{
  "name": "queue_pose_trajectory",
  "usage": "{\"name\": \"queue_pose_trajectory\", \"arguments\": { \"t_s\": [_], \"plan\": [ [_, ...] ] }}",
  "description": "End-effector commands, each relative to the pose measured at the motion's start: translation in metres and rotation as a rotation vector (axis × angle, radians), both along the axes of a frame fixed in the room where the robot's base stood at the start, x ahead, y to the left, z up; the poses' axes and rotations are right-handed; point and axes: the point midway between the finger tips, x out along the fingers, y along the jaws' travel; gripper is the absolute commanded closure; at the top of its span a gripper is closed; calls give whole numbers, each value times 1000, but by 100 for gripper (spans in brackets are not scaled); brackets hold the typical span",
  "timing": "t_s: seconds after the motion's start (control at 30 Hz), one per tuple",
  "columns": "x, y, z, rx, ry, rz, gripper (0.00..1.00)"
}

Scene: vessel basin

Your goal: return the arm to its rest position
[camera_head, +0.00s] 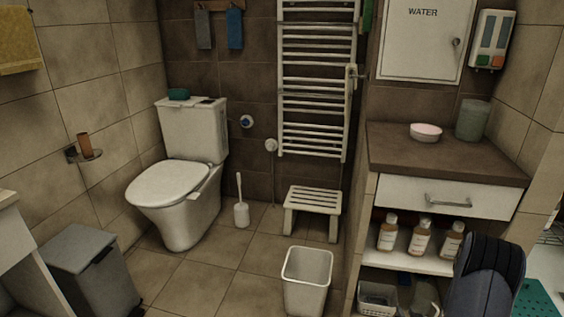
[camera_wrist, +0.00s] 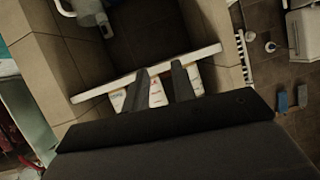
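My arm (camera_head: 487,280) shows as a dark rounded link at the lower right of the head view, in front of the shelf unit. Its fingers are not seen in that view. In the wrist view my gripper (camera_wrist: 159,68) has two dark fingers standing apart with a gap between them. Nothing is held in the gap. Several white bottles with labels (camera_wrist: 158,95) show behind and between the fingers, by a pale shelf edge (camera_wrist: 205,52). I cannot tell how far the fingers are from them.
Several bottles (camera_head: 420,238) stand on the shelf under the drawer (camera_head: 447,197).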

Motion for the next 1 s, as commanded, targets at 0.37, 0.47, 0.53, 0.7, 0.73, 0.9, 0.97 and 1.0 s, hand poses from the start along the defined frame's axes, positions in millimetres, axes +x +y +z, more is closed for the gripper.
{"name": "queue_pose_trajectory", "arguments": {
  "t_s": [0.37,0.47,0.53,0.7,0.73,0.9,0.97,1.0],
  "plan": [
    [10,23,62,-5,1,17,75],
    [11,29,76,-5,-1,22,75],
    [13,33,85,-6,0,24,75],
    [15,40,101,-7,0,29,75],
    [15,42,103,-8,0,29,75],
    [16,45,109,-8,1,31,75],
    [16,45,109,-7,1,31,75],
    [16,45,109,-7,1,31,75]
  ]
}}
